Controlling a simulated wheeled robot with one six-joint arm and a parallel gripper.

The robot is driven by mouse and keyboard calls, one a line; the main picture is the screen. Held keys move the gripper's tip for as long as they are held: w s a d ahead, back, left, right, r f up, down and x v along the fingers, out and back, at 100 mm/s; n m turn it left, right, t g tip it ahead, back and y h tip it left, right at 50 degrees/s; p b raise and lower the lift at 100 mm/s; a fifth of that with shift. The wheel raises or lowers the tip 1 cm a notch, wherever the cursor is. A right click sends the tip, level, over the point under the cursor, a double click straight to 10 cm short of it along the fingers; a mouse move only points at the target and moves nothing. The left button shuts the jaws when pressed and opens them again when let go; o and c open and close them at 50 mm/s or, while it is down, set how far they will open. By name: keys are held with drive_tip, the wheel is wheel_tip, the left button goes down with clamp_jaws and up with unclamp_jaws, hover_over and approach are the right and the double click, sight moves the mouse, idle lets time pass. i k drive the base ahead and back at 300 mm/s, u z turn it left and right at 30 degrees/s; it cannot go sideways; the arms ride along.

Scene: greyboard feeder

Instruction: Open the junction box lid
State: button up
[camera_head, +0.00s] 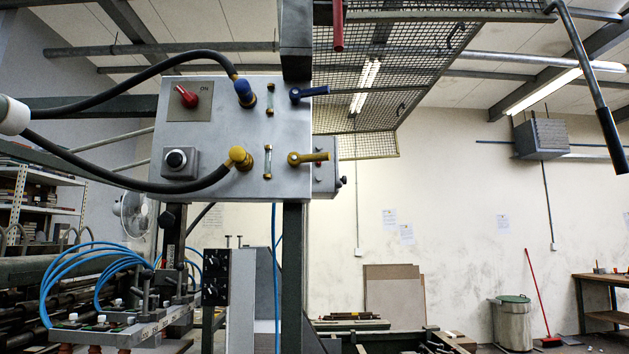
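No box here is clearly marked as the junction box, and I cannot tell which one it is. A grey metal control box (218,130) is mounted on a dark post at upper left; its front looks closed. It carries a red switch (187,96), a black round knob (176,159), and blue and yellow valve handles. A smaller grey box (324,174) shows partly behind its right edge. A grey box (541,138) also hangs high on the back wall at right. I see no open lid. My gripper is not in view.
Black hoses (130,78) run to the control box from the left. Blue tubes (90,265) arch over the machine at lower left. A wire mesh guard (405,60) hangs overhead. A grey bin (513,322) and red broom stand at right. The air right of the post looks open.

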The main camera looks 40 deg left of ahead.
sight(338, 183)
drive_tip(key=u, duration=1.3)
